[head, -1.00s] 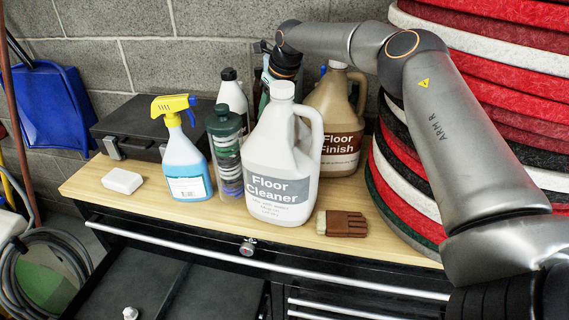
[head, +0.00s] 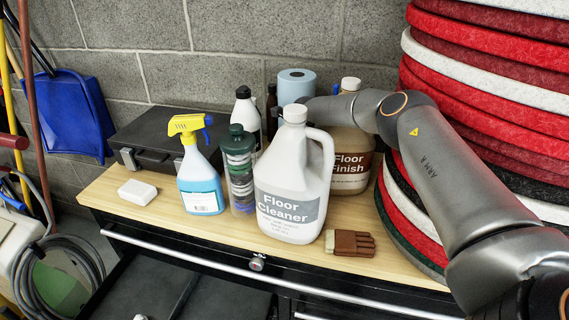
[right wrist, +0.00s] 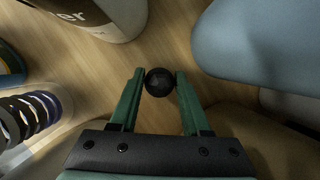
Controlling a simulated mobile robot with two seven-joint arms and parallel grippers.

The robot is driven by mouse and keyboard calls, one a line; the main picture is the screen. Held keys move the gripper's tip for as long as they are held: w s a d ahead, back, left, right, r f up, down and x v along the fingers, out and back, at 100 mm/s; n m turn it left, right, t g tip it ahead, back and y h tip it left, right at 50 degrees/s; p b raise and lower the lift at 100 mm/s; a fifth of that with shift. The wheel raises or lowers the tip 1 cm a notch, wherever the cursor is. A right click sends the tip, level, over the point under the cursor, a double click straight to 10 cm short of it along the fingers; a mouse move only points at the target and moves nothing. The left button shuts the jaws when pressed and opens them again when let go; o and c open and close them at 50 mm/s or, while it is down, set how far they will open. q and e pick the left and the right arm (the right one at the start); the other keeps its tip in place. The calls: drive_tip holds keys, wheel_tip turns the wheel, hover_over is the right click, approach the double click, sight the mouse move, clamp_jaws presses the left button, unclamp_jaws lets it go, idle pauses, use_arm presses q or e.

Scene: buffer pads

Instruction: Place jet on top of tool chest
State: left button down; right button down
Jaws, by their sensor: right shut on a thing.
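The tool chest (head: 112,195) is black with a pale wooden top and stands across the middle of the head view. My right gripper (right wrist: 159,85) shows in the right wrist view with two green fingers. It is shut on a round black object (right wrist: 159,81), with the wooden top beneath. I cannot tell whether this object is the jet or whether it touches the wood. In the head view my right arm reaches in behind the Floor Cleaner jug (head: 288,187), and its gripper is hidden. My left gripper is not in view.
A Floor Finish jug (head: 350,165), spray bottle (head: 200,180), ringed clear bottle (head: 240,175), white-bodied bottle (head: 246,118) and blue roll (head: 295,86) crowd the top. A black case (head: 165,138) stands left. A brush (head: 350,243) and white block (head: 137,190) lie near the front. Stacked pads (head: 480,70) rise right.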

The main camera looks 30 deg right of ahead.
drive_tip(key=shift+f, duration=0.25)
drive_tip(key=shift+f, duration=0.15)
drive_tip(key=shift+c, duration=1.8)
unclamp_jaws()
